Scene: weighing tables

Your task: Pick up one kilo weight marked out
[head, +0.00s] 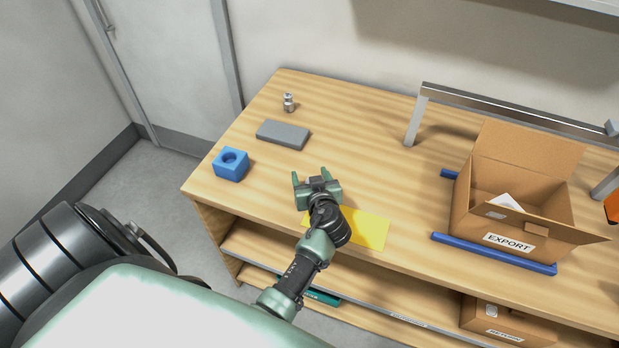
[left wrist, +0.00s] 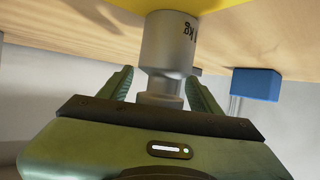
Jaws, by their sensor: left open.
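A silver weight marked "1 kg" (left wrist: 166,50) shows close up in the left wrist view, with its narrower neck and knob toward my gripper. Its far end meets a yellow surface (left wrist: 222,8). My left gripper (left wrist: 160,88) is open, with one green finger on each side of the knob and a visible gap to it. In the head view my left gripper (head: 316,180) is over the table by the yellow mat (head: 370,229), and the marked weight cannot be made out there. My right gripper is not in view.
A small silver weight (head: 288,102), a grey slab (head: 283,134) and a blue block with a hole (head: 230,164) are on the wooden table's left part. An open EXPORT box (head: 515,230) stands between blue rails at right. A metal frame (head: 500,110) is behind it.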

